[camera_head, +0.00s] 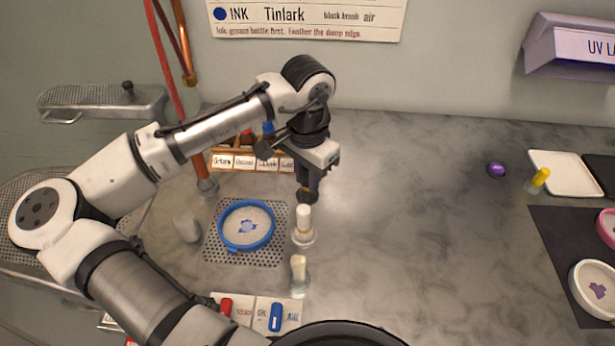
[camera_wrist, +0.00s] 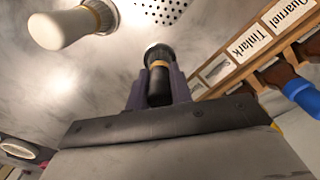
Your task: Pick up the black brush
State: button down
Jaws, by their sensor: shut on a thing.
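My gripper (camera_head: 308,178) is above the counter, just behind a white-topped stopper. In the wrist view its two dark fingers (camera_wrist: 158,84) are shut on the black brush (camera_wrist: 158,72). The brush shows as a black handle between the fingers with a grey, rounded end beyond them. In the head view only a dark lower end of the brush (camera_head: 307,196) shows below the fingers. Whether that end touches the counter is hard to tell.
A wooden labelled rack (camera_head: 232,170) stands close behind and left of my gripper. The white stopper (camera_head: 303,218) stands close in front. A blue-rimmed hoop (camera_head: 224,238) lies on a perforated plate.

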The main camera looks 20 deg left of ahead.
notch_tip(320, 180, up, 20)
jog(key=shift+b, duration=0.4)
jog(key=shift+f, duration=0.15)
